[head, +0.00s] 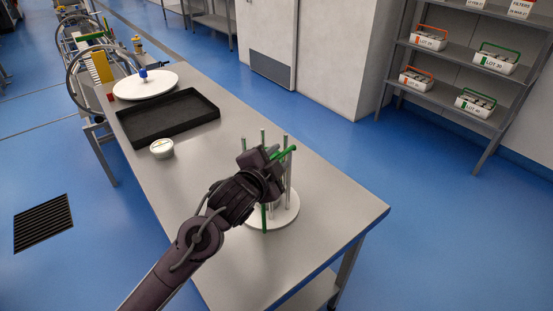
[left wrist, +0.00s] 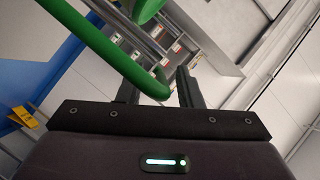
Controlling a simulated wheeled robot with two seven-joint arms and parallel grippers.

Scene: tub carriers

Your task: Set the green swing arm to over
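The green swing arm (head: 284,153) shows as a green bar beside my left gripper, near the tops of upright posts on a round white base (head: 288,213). In the left wrist view a thick green bar (left wrist: 95,38) runs in from the upper left and bends between the fingertips. My left gripper (head: 268,163) is at the top of the posts and hides part of the swing arm. In the left wrist view its two fingers (left wrist: 158,88) stand apart with the green bend between them; I cannot tell whether they touch it. My right gripper is out of view.
The base stands on a steel table (head: 335,205). Behind are a small white tub (head: 162,148), an empty black tray (head: 168,118) and a white disc (head: 146,86) with a blue knob. A shelf (head: 450,100) with several handled carriers stands at right. The table's near right is clear.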

